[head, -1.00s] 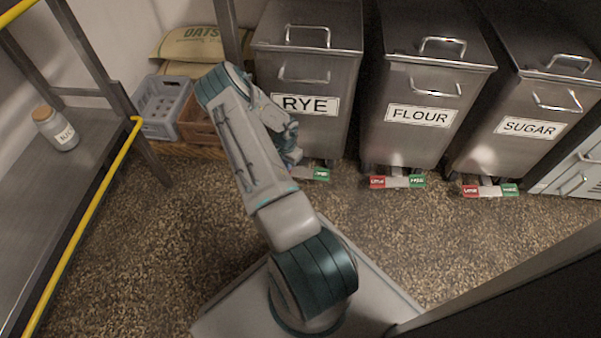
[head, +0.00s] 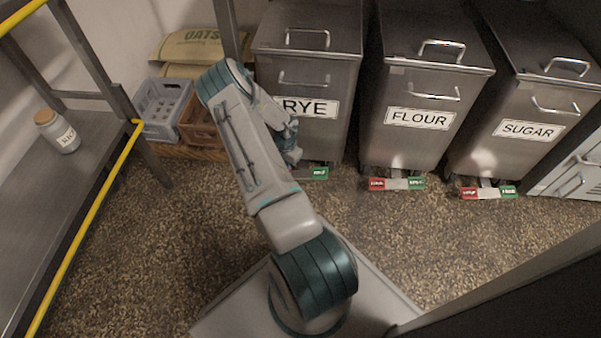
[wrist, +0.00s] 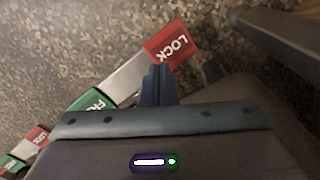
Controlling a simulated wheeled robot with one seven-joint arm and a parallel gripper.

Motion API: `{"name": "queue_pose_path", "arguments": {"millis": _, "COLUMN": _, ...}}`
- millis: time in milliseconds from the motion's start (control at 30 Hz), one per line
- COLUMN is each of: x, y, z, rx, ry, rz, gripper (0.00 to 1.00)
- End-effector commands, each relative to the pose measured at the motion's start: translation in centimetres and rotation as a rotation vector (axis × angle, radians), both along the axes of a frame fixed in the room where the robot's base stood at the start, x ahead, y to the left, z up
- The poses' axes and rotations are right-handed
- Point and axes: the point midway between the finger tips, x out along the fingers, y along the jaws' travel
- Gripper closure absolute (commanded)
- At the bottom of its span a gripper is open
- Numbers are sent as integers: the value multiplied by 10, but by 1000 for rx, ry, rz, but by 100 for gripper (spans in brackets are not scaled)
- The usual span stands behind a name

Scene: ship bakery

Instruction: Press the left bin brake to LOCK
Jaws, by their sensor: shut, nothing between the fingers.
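The left bin is the steel RYE bin (head: 318,72). Its brake bar shows a green FREE end (head: 320,173) in the head view; my arm hides the red end there. In the wrist view the bar runs diagonally, with the red LOCK pad (wrist: 171,43) at upper right, a pale middle (wrist: 127,76) and the green FREE pad (wrist: 92,101) at lower left. My gripper (wrist: 157,70) is shut and empty, its fingertips beside or over the LOCK pad's near edge. I cannot tell whether they touch. In the head view the fingertips are hidden behind my arm.
The FLOUR bin (head: 422,85) and SUGAR bin (head: 532,100) stand to the right, with similar brake bars (head: 397,184) and (head: 488,193). Crates (head: 163,107) and an oats sack (head: 203,45) sit behind left. A steel shelf (head: 60,190) borders the left. Speckled floor is open.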

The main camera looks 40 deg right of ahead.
Motion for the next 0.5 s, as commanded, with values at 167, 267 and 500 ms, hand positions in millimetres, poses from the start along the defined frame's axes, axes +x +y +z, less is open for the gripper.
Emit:
{"name": "queue_pose_path", "arguments": {"millis": 167, "x": 0, "y": 0, "z": 17, "rx": 0, "ry": -1, "rz": 0, "gripper": 100}}
{"name": "queue_pose_path", "arguments": {"millis": 267, "x": 0, "y": 0, "z": 25, "rx": 1, "ry": 0, "rz": 0, "gripper": 100}}
{"name": "queue_pose_path", "arguments": {"millis": 500, "x": 0, "y": 0, "z": 44, "rx": 0, "ry": 0, "rz": -1, "gripper": 100}}
